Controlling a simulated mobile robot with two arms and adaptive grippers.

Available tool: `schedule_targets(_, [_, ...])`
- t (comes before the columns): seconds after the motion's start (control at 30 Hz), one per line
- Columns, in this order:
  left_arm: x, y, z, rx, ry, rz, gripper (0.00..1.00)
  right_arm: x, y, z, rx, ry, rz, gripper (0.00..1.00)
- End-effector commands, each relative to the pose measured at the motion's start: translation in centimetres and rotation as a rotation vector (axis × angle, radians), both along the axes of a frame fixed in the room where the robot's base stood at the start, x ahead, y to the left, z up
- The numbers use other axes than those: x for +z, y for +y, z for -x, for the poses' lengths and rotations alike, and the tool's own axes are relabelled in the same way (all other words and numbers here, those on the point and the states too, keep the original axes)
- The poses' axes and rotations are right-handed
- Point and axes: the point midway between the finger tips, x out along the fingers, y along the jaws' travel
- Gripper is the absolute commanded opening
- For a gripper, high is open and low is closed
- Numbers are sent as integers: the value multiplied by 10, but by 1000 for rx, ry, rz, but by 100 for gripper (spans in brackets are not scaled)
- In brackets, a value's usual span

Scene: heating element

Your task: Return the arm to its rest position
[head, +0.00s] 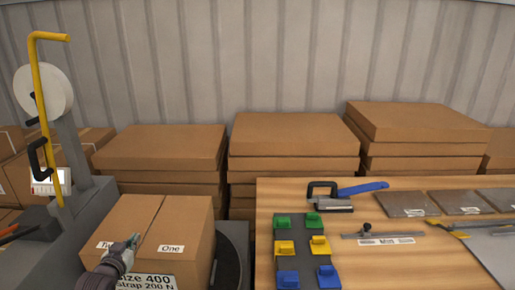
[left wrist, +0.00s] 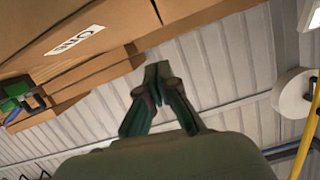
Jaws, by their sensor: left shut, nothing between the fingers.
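My left gripper (head: 133,243) is low at the left in the head view, at the front of a cardboard box marked "Two" and "One" (head: 190,225). Its fingers are shut with nothing between them. In the left wrist view the closed fingertips (left wrist: 158,72) point at the corrugated wall, and the box (left wrist: 60,25) with its "One" label is at the upper left. I cannot tell whether the fingers touch the box. My right gripper is in neither view.
A grey machine with a yellow bent bar (head: 45,110) and white reel (head: 43,90) stands left of the box. A wooden table (head: 390,255) at right carries colored blocks (head: 283,248), a blue-handled tool (head: 360,188) and metal plates. Stacked cartons (head: 290,135) line the back wall.

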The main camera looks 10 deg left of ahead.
Motion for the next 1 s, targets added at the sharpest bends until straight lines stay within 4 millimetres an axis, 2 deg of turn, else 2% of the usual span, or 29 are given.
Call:
schedule_targets(0.07, [-6,-8,2,-10,20,3,0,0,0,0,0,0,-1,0])
schedule_targets(0.13, [-18,-26,9,-30,67,7,0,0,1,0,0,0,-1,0])
schedule_targets(0.23, [-45,-71,29,-78,184,18,0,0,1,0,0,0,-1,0])
schedule_targets(0.37, [-81,-148,80,-156,395,31,0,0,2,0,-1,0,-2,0])
schedule_targets(0.4, [-88,-169,99,-177,458,34,0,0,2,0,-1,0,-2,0])
schedule_targets(0.5, [-98,-213,144,-217,597,42,0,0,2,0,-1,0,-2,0])
schedule_targets(0.6, [-99,-242,180,-243,698,51,0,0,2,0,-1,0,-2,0])
schedule_targets(0.7, [-96,-263,210,-260,776,58,0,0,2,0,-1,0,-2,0])
schedule_targets(1.0, [-78,-301,281,-287,950,89,0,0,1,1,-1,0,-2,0])
